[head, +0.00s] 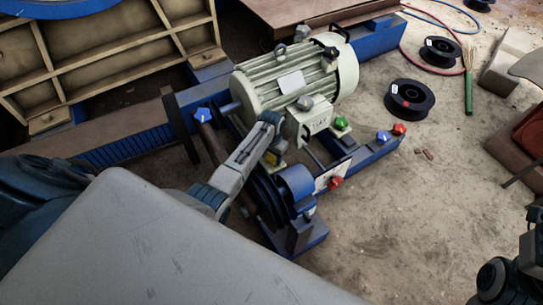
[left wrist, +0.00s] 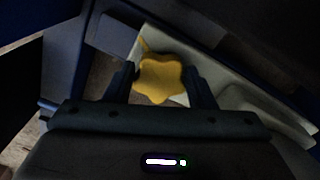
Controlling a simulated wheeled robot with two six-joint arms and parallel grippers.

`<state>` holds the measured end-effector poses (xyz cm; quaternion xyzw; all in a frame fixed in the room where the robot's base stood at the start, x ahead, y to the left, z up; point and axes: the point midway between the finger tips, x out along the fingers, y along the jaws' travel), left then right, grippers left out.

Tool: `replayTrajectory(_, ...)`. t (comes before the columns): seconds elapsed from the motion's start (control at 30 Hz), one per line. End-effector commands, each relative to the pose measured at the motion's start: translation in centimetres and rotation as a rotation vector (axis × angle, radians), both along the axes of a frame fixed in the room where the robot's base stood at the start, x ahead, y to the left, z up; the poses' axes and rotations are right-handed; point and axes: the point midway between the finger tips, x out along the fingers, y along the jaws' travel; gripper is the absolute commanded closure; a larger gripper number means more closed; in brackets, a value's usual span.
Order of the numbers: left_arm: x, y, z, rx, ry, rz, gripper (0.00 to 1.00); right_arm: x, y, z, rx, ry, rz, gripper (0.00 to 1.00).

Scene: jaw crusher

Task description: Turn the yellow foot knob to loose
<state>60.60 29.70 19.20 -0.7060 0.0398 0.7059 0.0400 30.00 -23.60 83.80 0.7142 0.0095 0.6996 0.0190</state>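The yellow foot knob (left wrist: 160,78) is a lobed star shape and fills most of the space between my left gripper's fingers (left wrist: 161,84) in the left wrist view. One finger stands on each side, very close to its lobes. I cannot tell whether they press on it. In the head view only a little yellow of the knob (head: 272,158) shows beside my left gripper (head: 273,140), by the pale motor (head: 284,82). My right arm's end shows dark at the lower right edge, and its fingers cannot be made out.
The motor sits on a blue frame with a blue knob (head: 203,115), green knob (head: 341,123) and red knob (head: 335,183). A pulley with belts (head: 268,198) lies close to my left gripper. Black spools (head: 409,97) lie on the floor; the floor at lower right is mostly clear.

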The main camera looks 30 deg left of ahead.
Motion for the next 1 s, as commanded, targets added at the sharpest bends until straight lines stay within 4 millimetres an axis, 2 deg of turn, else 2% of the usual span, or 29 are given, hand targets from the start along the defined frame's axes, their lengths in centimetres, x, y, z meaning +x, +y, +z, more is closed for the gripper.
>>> replayTrajectory(0.03, 0.0, 0.0, 0.0, 0.000, 0.000, 0.000, 0.61, 0.0, 0.0, 0.0, 0.000, -0.001, 0.000, 0.64)
replayTrajectory(0.1, 0.0, 0.0, 0.0, 0.000, 0.000, 0.000, 0.73, 0.0, 0.0, 0.0, 0.000, -0.001, 0.000, 0.64)
replayTrajectory(0.37, 0.0, 0.0, 0.1, -0.001, 0.001, 0.022, 0.73, -0.1, 0.0, 0.5, 0.003, -0.005, 0.001, 0.64)
replayTrajectory(0.57, -0.1, -0.1, 0.3, -0.001, 0.003, 0.106, 0.73, -0.1, -0.1, 1.6, 0.002, -0.008, 0.007, 0.64)
replayTrajectory(0.8, 0.0, -0.3, 0.5, -0.001, 0.003, 0.298, 0.73, 0.0, 0.0, 3.0, -0.031, 0.020, 0.023, 0.64)
replayTrajectory(1.0, 0.0, -0.4, 0.4, 0.000, 0.003, 0.489, 0.73, 0.1, 0.0, 3.1, -0.043, 0.062, 0.023, 0.64)
